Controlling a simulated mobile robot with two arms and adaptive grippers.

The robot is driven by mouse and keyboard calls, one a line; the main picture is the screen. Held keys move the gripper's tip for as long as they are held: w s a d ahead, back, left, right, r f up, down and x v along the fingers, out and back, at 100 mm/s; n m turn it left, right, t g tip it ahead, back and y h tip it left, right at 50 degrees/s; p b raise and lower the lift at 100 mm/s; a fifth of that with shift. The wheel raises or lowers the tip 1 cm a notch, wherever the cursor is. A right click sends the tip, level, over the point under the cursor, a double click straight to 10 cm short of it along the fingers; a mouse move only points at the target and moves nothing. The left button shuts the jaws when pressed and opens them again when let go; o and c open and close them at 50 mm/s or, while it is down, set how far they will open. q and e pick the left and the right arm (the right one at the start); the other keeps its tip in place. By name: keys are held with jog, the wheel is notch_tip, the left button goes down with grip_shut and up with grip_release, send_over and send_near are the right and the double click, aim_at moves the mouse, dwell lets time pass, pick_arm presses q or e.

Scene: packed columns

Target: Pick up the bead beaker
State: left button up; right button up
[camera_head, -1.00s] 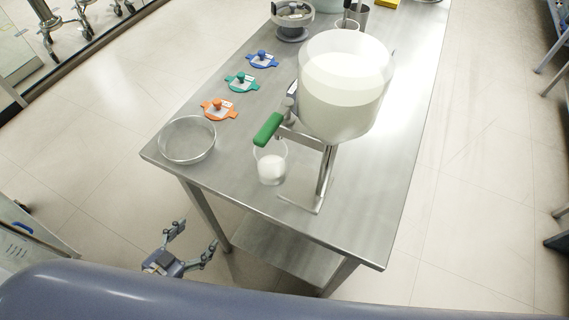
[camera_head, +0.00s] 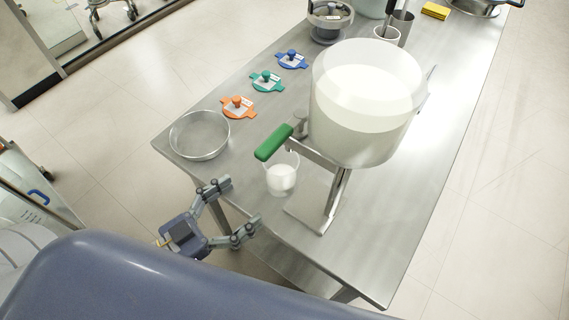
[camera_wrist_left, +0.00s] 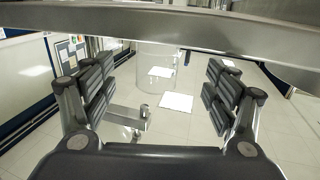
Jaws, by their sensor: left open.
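The bead beaker (camera_head: 281,179) is a small clear beaker with white contents. It stands upright on the steel table below the green handle (camera_head: 274,142) of a large clear vessel of white material (camera_head: 365,110). My left gripper (camera_head: 242,205) is open and empty, beside the table's near left edge, left of and apart from the beaker. In the left wrist view the open fingers (camera_wrist_left: 161,90) have nothing between them, and the table edge (camera_wrist_left: 160,30) crosses above them. My right gripper is not in view.
A round sieve pan (camera_head: 199,135) stands at the table's left corner. Orange (camera_head: 238,107), green (camera_head: 266,80) and blue (camera_head: 292,59) knobbed plates lie behind it. The vessel's stand (camera_head: 322,208) is close right of the beaker. The table front is clear.

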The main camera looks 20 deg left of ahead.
aim_at(268, 182)
pick_arm(q)
jog(key=shift+w+d+r, duration=0.2)
jog(key=shift+w+d, duration=0.35)
jog(key=x, duration=0.2)
jog(key=shift+w+d, duration=0.3)
jog(key=shift+d, duration=0.05)
jog(key=shift+w+d, duration=0.1)
jog(key=shift+w, duration=0.15)
jog(key=shift+w+d+r+p, duration=0.15)
jog(key=shift+w+d+p, duration=0.1)
jog(key=shift+w+p, duration=0.1)
jog(key=p+x, duration=0.1)
jog(key=x, duration=0.3)
jog(key=shift+w+d+r, duration=0.1)
jog(key=shift+w+r, duration=0.1)
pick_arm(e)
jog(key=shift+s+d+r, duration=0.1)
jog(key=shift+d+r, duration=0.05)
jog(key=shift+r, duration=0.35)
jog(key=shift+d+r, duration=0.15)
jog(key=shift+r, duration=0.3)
pick_arm(q)
jog(key=shift+c, duration=0.4)
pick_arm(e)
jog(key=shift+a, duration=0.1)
pick_arm(q)
jog(key=c, duration=1.1)
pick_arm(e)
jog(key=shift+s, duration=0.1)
